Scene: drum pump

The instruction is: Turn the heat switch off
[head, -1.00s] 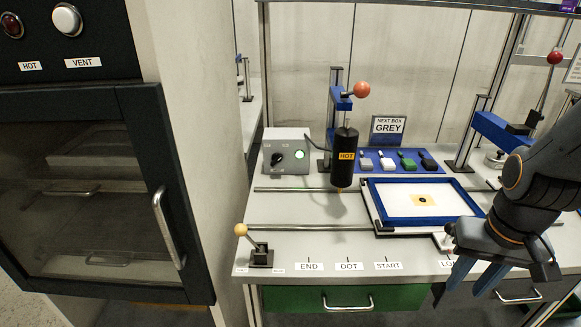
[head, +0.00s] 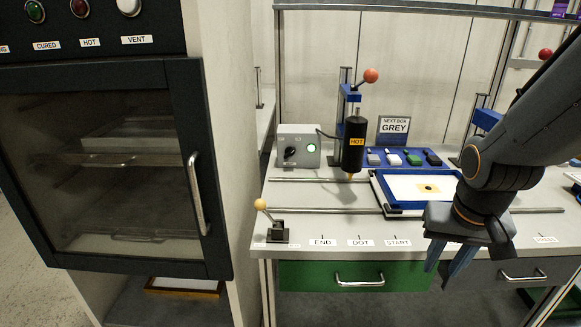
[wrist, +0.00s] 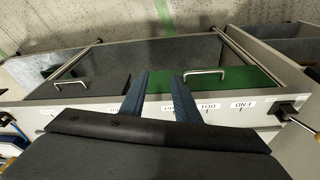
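The heat switch is a black knob (head: 290,153) on the front of a grey control box (head: 298,132), at the back left of the bench. Its pointer marks are too small to read. My gripper (head: 446,266) is in front of the bench's front edge, well to the right of the switch. In the wrist view its two fingers (wrist: 160,80) are apart with nothing between them.
A small lever with a yellow ball (head: 261,205) stands at the bench's front left corner. A blue-framed tray (head: 381,190) lies on rails right of the HOT cylinder. A green drawer (head: 310,275) is below. A dark oven cabinet (head: 120,180) stands left.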

